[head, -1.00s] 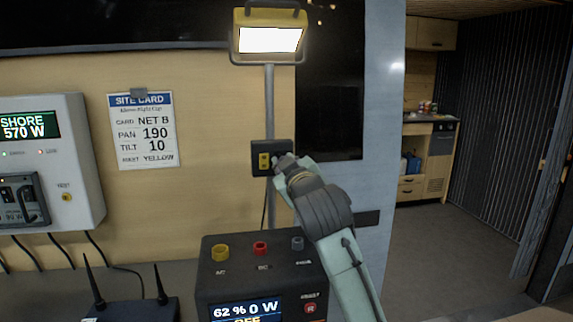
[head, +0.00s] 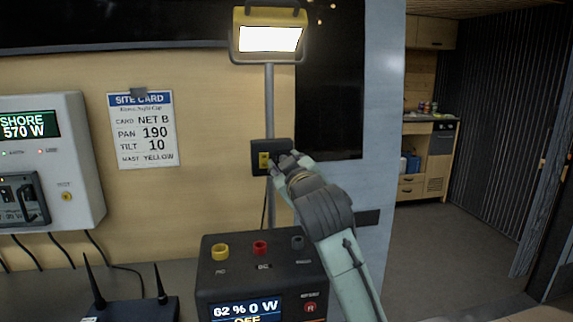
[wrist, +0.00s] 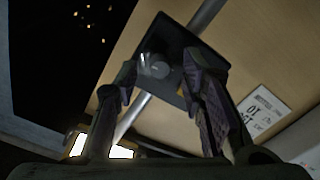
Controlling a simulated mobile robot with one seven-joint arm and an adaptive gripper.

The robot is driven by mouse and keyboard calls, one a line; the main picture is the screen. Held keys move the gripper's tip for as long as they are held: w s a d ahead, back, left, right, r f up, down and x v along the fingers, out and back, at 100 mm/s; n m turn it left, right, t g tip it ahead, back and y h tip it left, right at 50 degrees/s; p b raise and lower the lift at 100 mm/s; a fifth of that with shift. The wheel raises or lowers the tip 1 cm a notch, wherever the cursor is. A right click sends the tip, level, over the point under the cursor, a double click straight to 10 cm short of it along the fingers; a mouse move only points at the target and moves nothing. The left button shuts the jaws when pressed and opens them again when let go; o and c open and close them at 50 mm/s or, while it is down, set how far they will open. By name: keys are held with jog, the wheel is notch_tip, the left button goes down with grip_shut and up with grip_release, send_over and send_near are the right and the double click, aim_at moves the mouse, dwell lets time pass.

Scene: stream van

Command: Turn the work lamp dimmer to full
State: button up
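The work lamp (head: 270,39) is lit at the top of a grey pole, with a yellow housing. Its dark dimmer box (head: 259,147) is on the pole below, with a yellow switch (head: 264,160) on its left part. The dimmer knob (wrist: 159,70) shows in the wrist view as a round grey knob on the dark box. In the head view my gripper (head: 279,160) is at the box's right side and hides the knob.
A black power station (head: 262,258) with yellow, red and grey knobs stands below my arm. A router (head: 130,308) with antennas is at the lower left. The shore power panel (head: 50,150) and a site card (head: 142,130) are on the wall left.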

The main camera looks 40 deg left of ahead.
jog(key=v, duration=1.1)
jog(key=shift+s+d, duration=0.2)
jog(key=shift+d, duration=0.05)
